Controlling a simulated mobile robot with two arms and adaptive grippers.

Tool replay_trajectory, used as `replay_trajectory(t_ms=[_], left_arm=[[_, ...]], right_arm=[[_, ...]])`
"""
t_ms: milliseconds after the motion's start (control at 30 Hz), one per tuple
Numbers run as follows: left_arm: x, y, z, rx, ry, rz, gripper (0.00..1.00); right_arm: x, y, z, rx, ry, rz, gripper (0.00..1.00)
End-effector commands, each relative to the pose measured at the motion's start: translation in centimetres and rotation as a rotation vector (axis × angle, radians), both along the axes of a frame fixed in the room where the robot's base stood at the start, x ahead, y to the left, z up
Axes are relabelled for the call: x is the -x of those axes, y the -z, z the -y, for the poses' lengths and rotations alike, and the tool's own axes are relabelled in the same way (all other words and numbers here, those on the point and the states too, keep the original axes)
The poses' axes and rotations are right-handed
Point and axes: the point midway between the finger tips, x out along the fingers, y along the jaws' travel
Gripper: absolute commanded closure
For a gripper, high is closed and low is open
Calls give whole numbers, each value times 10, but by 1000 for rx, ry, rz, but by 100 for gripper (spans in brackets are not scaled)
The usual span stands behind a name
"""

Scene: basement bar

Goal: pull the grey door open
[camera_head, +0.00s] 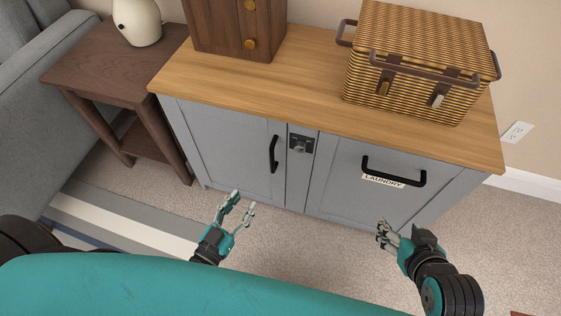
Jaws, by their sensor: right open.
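The grey door (228,146) is the left front panel of a grey cabinet with a wooden top. It looks closed. Its black vertical handle (273,154) is near its right edge. A second grey front (345,188) at the right has a black horizontal handle (393,174) and a "LAUNDRY" label. My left gripper (243,199) is in front of and below the grey door, apart from its handle, with fingers spread and nothing between them. My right gripper (381,232) is open and empty, in front of and below the laundry front.
A wicker basket (420,70) and a dark wooden box (232,25) stand on the cabinet top (300,85). A brown side table (105,65) with a cream vase (137,20) and a grey sofa (35,110) are at the left. Carpet before the cabinet is clear.

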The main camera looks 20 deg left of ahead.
Motion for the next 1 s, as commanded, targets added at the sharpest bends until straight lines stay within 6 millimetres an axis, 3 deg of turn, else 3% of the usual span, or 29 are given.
replay_trajectory(t_ms=[267,600,800,1000], left_arm=[[-58,0,14,2,0,5,64],[-126,1,30,0,-1,2,64],[-150,1,36,1,0,0,64],[-157,1,37,0,-1,-3,64]], right_arm=[[-33,-26,-13,-50,-16,220,38],[-65,-80,-29,-128,-37,550,38],[-71,-104,-34,-160,-45,681,38],[-72,-113,-36,-172,-48,725,38]])
